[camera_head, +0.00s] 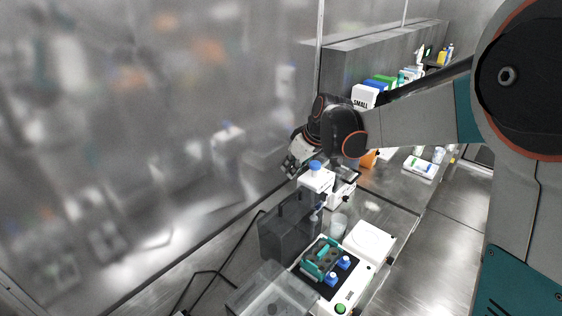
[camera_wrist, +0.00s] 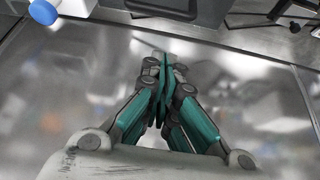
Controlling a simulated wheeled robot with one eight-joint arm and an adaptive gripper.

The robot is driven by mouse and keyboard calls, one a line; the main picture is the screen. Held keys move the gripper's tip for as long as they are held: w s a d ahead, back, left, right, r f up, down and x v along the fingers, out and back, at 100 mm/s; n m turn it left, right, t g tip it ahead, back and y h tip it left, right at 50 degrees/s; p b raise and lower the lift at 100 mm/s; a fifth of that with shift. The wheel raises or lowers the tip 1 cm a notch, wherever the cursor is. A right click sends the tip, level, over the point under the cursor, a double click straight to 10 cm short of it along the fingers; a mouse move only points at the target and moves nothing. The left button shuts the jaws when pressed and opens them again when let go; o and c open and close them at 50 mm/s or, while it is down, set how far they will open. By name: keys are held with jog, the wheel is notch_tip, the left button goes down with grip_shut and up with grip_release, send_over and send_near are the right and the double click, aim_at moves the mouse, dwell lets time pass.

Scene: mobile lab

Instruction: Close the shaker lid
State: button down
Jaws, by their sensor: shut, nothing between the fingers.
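The shaker (camera_head: 353,285) is a white device low in the head view, with a dark platform and a green button. A teal rack (camera_head: 320,258) and two blue-capped bottles (camera_head: 338,270) sit on it. A smoky, see-through cover (camera_head: 285,228), which looks like the shaker lid, stands raised at its back left. A dark edge (camera_wrist: 165,8) at the top of the wrist view may be part of it. My gripper (camera_head: 289,168) is above and behind the cover, apart from it. In the wrist view its teal fingers (camera_wrist: 160,65) are together and hold nothing.
A clear box-like cover (camera_head: 268,292) is at the bottom left of the shaker. A blue-capped bottle (camera_head: 315,168) stands near my gripper, also in the wrist view (camera_wrist: 43,12). A clear beaker (camera_head: 338,224) stands behind the shaker. A reflective glass wall (camera_head: 150,150) fills the left.

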jog(key=shift+n, duration=0.3)
jog(key=x, duration=0.7)
jog(key=d+x, duration=0.1)
jog(key=x, duration=0.2)
jog(key=shift+f, duration=0.4)
jog(key=shift+s+d, duration=0.25)
jog(key=shift+f, duration=0.2)
jog(key=shift+d, duration=0.1)
